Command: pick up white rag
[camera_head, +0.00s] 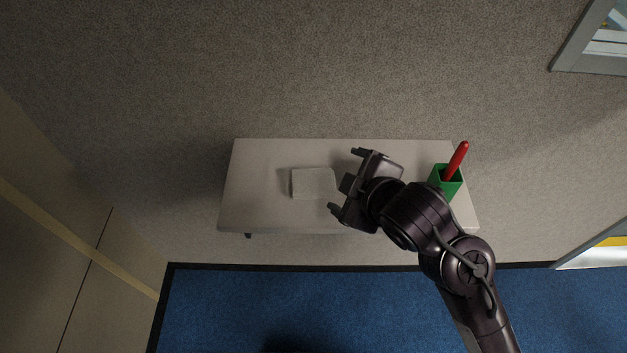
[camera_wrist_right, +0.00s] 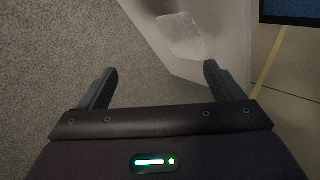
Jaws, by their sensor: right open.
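The white rag (camera_head: 314,184) lies flat, a folded rectangle, on the pale shelf (camera_head: 262,212), left of its middle. It also shows in the right wrist view (camera_wrist_right: 182,36), at the top, beyond the fingertips. My right gripper (camera_head: 345,181) is open and empty, just right of the rag in the head view, with its fingers pointing left toward it. It is apart from the rag. In the wrist view both fingers (camera_wrist_right: 160,82) stand wide apart with nothing between them. My left gripper is not in view.
A green holder (camera_head: 446,181) with a red-handled object (camera_head: 457,157) in it stands at the shelf's right end, close to my right arm. A grey textured wall surface (camera_head: 330,70) lies behind the shelf. Blue floor (camera_head: 250,310) lies in front. The shelf's left end is clear.

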